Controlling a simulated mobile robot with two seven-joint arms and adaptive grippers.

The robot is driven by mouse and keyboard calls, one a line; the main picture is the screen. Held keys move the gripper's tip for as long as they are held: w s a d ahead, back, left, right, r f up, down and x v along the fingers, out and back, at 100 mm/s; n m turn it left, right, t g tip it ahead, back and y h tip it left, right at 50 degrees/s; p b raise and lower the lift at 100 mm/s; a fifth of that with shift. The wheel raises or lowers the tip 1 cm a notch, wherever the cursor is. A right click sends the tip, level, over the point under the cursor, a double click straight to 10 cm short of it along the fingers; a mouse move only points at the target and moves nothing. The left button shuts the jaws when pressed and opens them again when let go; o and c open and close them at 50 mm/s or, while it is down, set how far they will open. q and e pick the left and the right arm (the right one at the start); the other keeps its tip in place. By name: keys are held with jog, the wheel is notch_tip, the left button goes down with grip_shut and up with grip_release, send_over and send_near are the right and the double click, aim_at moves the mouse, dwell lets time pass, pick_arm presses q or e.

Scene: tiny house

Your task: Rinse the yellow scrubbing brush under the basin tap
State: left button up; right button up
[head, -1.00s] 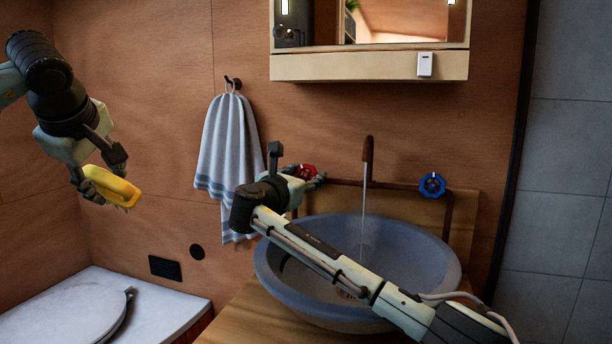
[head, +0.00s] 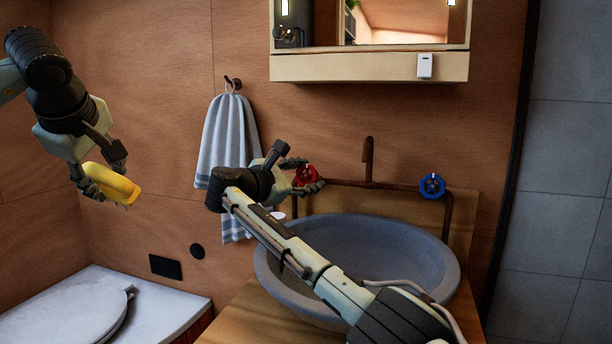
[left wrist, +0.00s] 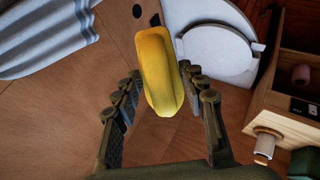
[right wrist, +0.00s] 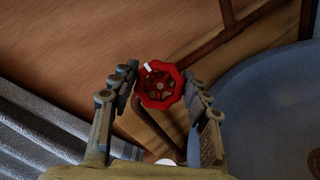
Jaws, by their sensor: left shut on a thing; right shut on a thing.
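The yellow scrubbing brush (head: 113,184) is in my left gripper (head: 92,186), held in the air at the left, away from the basin. In the left wrist view the brush (left wrist: 160,72) sits between the fingers; its bristles are hard to make out. My right gripper (head: 305,180) is at the red tap handle (head: 304,175), left of the spout. The right wrist view shows the red handle (right wrist: 159,86) between the fingers, gripped. The tap spout (head: 368,150) stands over the blue-grey basin (head: 440,250), with no water stream visible. My right arm hides part of the basin.
A blue tap handle (head: 432,186) is right of the spout. A striped towel (head: 228,140) hangs behind my right gripper. A mirror cabinet (head: 370,67) is above. The toilet (head: 75,305) is at lower left. The space between my grippers is fairly clear.

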dwell(0.4)
jog(key=o, duration=1.2)
jog(key=shift+c, duration=0.2)
jog(key=v, duration=1.2)
jog(key=x, duration=1.2)
